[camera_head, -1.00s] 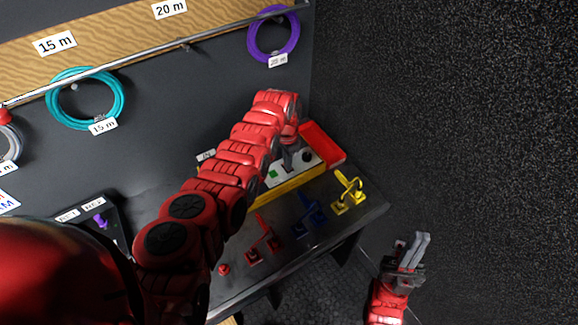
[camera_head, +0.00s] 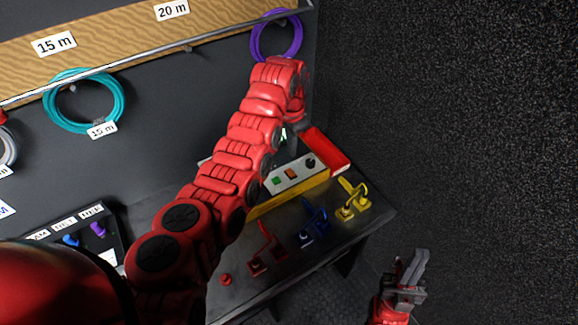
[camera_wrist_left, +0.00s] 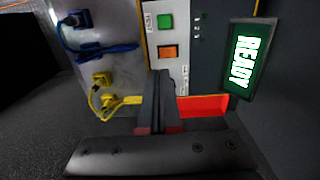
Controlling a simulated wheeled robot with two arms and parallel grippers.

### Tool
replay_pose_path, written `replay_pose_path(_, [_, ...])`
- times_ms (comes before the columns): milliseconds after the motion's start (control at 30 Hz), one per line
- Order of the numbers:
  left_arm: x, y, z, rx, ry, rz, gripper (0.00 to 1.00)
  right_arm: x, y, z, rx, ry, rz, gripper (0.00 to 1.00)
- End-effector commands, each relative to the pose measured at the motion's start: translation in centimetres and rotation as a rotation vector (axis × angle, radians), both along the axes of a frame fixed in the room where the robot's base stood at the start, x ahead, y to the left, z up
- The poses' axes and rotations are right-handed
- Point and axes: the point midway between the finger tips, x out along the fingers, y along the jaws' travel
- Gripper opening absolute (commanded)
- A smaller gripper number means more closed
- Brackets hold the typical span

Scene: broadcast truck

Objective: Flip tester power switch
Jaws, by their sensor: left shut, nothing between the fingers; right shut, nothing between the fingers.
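The tester is a yellow box with a pale top panel (camera_head: 300,178) on the bench. The panel carries a green button (camera_head: 275,181), an orange square switch (camera_head: 291,174) and a black knob (camera_head: 310,163). In the left wrist view the green button (camera_wrist_left: 165,21) and orange switch (camera_wrist_left: 167,51) show close up. My left gripper (camera_wrist_left: 178,76) is shut and empty, its tips just below the orange switch in that view; contact is not visible. In the head view my forearm hides its fingers. My right gripper (camera_head: 417,268) is shut and empty, off the bench at lower right.
A lit READY display (camera_wrist_left: 245,58) stands beside the tester. Red (camera_head: 267,250), blue (camera_head: 314,226) and yellow (camera_head: 352,200) cable pieces sit along the bench front. Coiled cables hang on the wall.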

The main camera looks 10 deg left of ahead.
Motion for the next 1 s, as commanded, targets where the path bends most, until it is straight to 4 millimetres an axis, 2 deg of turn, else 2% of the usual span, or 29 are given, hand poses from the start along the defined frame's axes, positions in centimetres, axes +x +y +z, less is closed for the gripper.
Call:
replay_pose_path(33, [0.1, 0.0, 0.6, -0.001, -0.006, 0.0, 0.0, 0.0, 0.0, -0.8, 0.0, 0.0, 0.0, 0.0])
replay_pose_path(100, [0.1, 0.1, 2.0, -0.001, -0.003, 0.002, 0.0, 0.0, 0.0, -0.5, 0.0, 0.0, 0.0, 0.0])
replay_pose_path(233, [0.1, 0.0, 3.3, 0.0, -0.006, 0.0, 0.0, 0.0, 0.0, -0.6, 0.0, 0.0, 0.0, 0.0])
replay_pose_path(633, [0.1, -0.1, 3.6, 0.0, -0.006, 0.0, 0.0, 0.0, 0.0, -0.6, 0.0, 0.0, 0.0, 0.0])
replay_pose_path(867, [0.7, -0.2, 3.5, 0.015, -0.012, 0.001, 0.0, 0.0, 0.0, -2.8, 0.0, 0.0, 0.0, 0.0])
replay_pose_path(1000, [0.7, -0.1, 3.9, 0.014, -0.011, 0.003, 0.0, 0.0, 0.0, -2.5, 0.0, 0.0, 0.0, 0.0])
